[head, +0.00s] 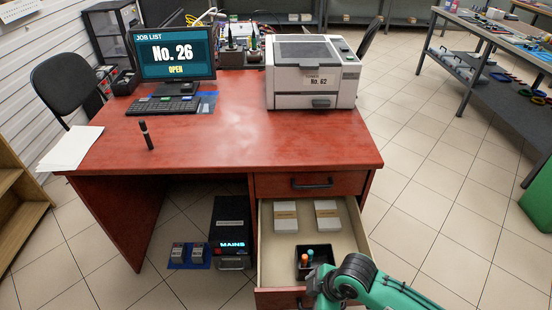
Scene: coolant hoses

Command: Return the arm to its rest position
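My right arm comes in from the bottom right, green with a black wrist. Its black gripper (318,282) is over the front right part of the open desk drawer (264,262), beside a small black tray (300,273). The tray holds an orange-topped piece (304,259) and a blue-topped piece (310,254). The gripper's fingers are too small and dark to tell whether they are open or shut. The wrist hides part of the drawer's right side and front. My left gripper is not in view.
Two pale boxes (285,217) (327,215) lie at the drawer's back. A black MAINS unit (231,225) stands underneath.

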